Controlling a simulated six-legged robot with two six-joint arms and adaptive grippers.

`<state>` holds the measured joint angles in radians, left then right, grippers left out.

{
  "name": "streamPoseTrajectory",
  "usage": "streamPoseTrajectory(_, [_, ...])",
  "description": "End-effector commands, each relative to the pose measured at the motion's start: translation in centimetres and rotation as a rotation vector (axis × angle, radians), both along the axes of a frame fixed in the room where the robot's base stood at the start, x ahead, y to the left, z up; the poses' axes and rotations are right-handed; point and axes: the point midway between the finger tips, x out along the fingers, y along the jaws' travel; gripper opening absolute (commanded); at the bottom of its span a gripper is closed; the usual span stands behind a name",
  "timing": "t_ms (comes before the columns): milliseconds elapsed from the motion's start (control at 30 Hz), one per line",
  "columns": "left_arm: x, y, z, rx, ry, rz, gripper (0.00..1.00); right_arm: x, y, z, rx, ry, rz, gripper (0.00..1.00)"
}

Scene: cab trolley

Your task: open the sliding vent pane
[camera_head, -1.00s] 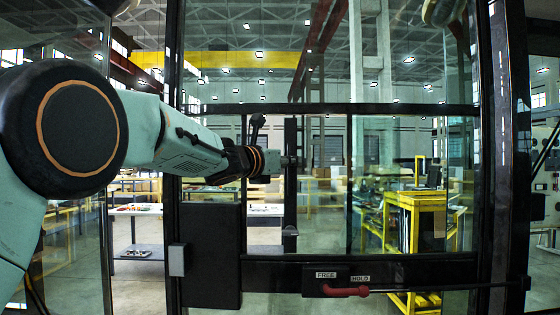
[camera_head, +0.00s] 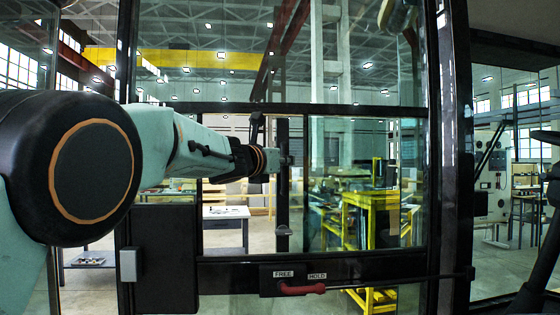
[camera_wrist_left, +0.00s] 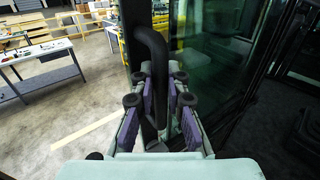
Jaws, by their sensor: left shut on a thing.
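The sliding vent pane (camera_head: 350,180) is a glass sheet with a black upright edge bar, in the lower half of the black-framed window. Its edge bar stands near the middle of the opening, with a clear gap to its left. My left gripper (camera_head: 284,161) reaches in from the left to this bar. In the left wrist view, its purple-padded fingers (camera_wrist_left: 160,100) are shut around a black curved handle (camera_wrist_left: 152,45) on the pane. The fingertips are partly hidden by the handle. My right gripper is not in view.
Below the pane, a red lever (camera_head: 303,288) sits at plates marked FREE and HOLD, its grip pointing right. A dark panel (camera_head: 165,258) is at the lower left of the window. Black posts (camera_head: 440,150) bound it. A yellow stand (camera_head: 370,205) and benches are outside.

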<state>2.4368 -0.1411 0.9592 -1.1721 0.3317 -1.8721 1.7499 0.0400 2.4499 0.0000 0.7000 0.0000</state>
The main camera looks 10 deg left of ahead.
Motion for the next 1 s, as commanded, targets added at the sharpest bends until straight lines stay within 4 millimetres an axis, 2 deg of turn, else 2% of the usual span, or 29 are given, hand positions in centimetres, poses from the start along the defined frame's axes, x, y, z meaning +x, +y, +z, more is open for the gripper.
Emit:
streamPoseTrajectory(100, [0.1, 0.3, -0.4, 0.0, 0.008, 0.005, 0.0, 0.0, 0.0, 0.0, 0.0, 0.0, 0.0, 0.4])
streamPoseTrajectory(133, [0.1, 0.3, -0.4, 0.0, 0.008, 0.005, 0.16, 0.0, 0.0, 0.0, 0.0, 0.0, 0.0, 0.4])
streamPoseTrajectory(400, [0.1, 0.2, -0.2, -0.001, 0.004, 0.004, 0.37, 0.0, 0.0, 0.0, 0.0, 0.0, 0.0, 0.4])
streamPoseTrajectory(767, [-0.2, 0.3, -0.1, 0.0, 0.002, 0.002, 0.37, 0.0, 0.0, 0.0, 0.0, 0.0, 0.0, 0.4])
streamPoseTrajectory(1000, [-2.1, 1.1, 0.0, -0.002, 0.004, 0.003, 0.37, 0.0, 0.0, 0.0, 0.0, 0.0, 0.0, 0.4])
